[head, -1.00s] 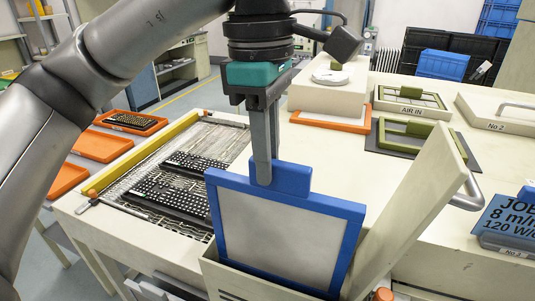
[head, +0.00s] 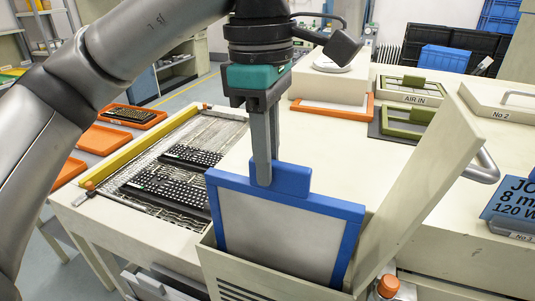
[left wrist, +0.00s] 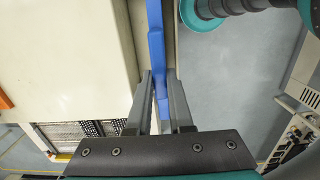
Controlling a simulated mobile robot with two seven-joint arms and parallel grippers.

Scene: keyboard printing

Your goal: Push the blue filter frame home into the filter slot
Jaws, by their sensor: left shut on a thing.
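The blue filter frame (head: 344,240), with a pale grey filter panel, stands nearly upright in the head view. Its lower edge is hidden inside the cream filter slot housing (head: 214,262). My left gripper (head: 263,178) points down and is shut on the tab at the frame's top edge. In the left wrist view the frame (left wrist: 155,45) shows edge-on between the two fingers (left wrist: 160,85). How deep the frame sits in the slot is hidden by the housing's front wall. My right gripper's fingers are not in view.
A cream cover (head: 430,180) stands tilted open right of the frame, with a metal handle behind it. An orange knob (head: 388,286) is at the lower right. Black keyboards (head: 165,192) lie on the conveyor at left. Olive frames (head: 408,120) lie behind.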

